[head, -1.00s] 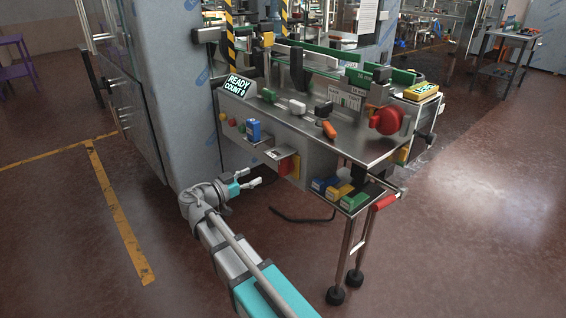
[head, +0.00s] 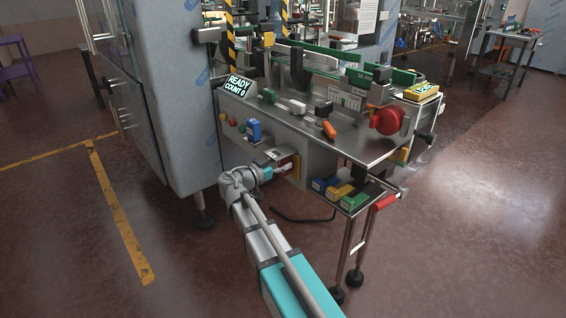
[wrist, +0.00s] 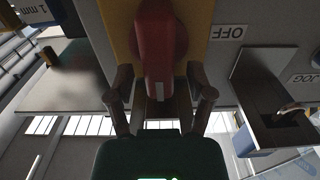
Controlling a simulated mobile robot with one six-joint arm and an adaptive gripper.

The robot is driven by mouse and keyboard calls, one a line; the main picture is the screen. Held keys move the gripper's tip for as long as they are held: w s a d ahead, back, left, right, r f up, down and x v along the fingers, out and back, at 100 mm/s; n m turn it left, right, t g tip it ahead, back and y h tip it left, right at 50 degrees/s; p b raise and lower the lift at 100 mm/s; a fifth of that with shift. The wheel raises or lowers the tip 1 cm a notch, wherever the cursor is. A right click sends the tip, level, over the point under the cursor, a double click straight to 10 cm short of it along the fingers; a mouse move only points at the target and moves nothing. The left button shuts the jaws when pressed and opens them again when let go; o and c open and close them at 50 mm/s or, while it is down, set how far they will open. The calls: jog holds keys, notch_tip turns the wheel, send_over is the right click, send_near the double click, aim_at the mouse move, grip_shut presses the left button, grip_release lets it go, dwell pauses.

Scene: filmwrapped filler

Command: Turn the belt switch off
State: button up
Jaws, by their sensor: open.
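The belt switch is a red handle (wrist: 157,45) on a yellow plate (wrist: 119,22), in the wrist view. An OFF label (wrist: 228,32) is on the panel right of the plate. My gripper (wrist: 160,88) is open, with one finger on each side of the handle's end. I cannot tell whether either finger touches it. In the head view my gripper (head: 285,169) is at the front of the machine, and it hides most of the switch; some of the yellow plate (head: 296,161) shows.
A blue block (head: 254,131) stands on a small shelf above my wrist. A display (head: 237,86) reads READY, COUNT 0. Blue, yellow and green boxes (head: 352,201) sit on a lower shelf at right. A JOG label (wrist: 302,78) and an open-fronted pocket (wrist: 275,95) are beside the switch.

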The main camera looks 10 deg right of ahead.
jog(key=shift+w+d, duration=0.15)
jog(key=shift+d, duration=0.15)
grip_shut()
dwell(0.3)
